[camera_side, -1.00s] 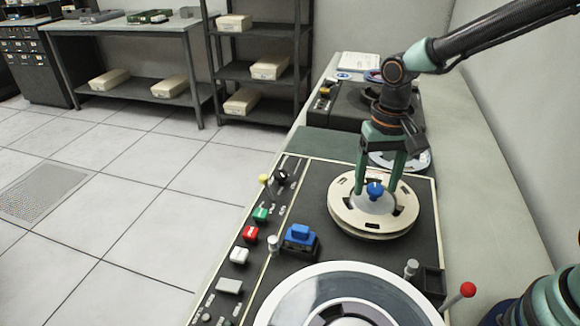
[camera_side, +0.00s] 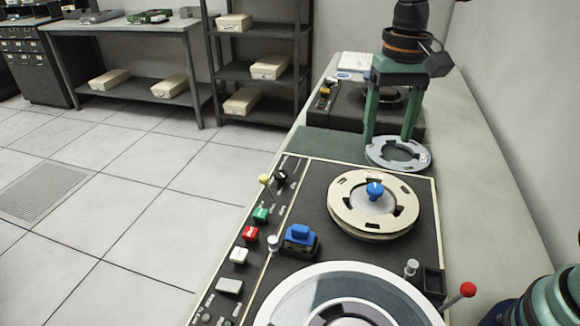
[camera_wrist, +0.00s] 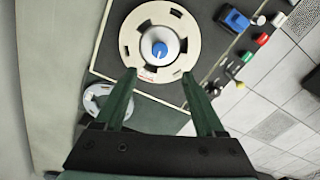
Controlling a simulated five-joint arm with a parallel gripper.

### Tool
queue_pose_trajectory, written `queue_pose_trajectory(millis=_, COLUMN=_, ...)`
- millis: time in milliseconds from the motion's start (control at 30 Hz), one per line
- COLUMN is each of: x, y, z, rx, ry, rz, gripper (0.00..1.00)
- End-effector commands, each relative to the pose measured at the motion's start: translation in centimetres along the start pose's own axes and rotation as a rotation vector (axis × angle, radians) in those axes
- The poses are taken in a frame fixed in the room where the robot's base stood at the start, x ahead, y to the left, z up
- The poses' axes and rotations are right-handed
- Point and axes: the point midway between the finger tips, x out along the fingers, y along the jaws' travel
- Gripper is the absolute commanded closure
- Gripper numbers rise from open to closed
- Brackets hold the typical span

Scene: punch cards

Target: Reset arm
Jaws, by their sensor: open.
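My gripper (camera_side: 389,140) is open and empty, with its two green fingers pointing down above the far end of the tape deck. It also shows in the wrist view (camera_wrist: 160,80), with its fingers apart. A cream reel (camera_side: 348,216) with a blue knob (camera_side: 375,190) lies on the deck, nearer than my gripper in the side view. In the wrist view the reel (camera_wrist: 133,30) lies beyond the fingertips. A grey ring-shaped reel (camera_side: 375,157) lies behind the fingers; whether they touch it cannot be told.
A large white-rimmed reel (camera_side: 290,290) fills the near end of the deck. Coloured buttons, including a red one (camera_side: 250,234), line the deck's left side. A red-tipped lever (camera_side: 467,290) stands at the right. A second machine (camera_side: 345,110) stands behind.

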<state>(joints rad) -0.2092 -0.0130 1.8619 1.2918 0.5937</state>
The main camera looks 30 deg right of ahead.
Motion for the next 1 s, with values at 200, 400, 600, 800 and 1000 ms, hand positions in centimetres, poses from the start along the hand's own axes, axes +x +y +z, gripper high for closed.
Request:
queue_pose_trajectory(millis=200, x=-0.6, y=0.0, z=0.0, rx=0.000, ry=0.000, rz=0.000, gripper=0.28)
queue_pose_trajectory(millis=400, x=-0.6, y=0.0, z=0.0, rx=0.000, ry=0.000, rz=0.000, gripper=0.28)
queue_pose_trajectory(millis=600, x=-1.1, y=1.5, z=0.4, rx=-0.044, ry=0.056, rz=-0.033, gripper=0.28)
queue_pose_trajectory(millis=800, x=-1.5, y=5.0, z=1.6, rx=-0.172, ry=0.217, rz=-0.093, gripper=0.28)
queue_pose_trajectory(millis=1000, x=-0.9, y=7.8, z=2.7, rx=-0.296, ry=0.382, rz=-0.107, gripper=0.28)
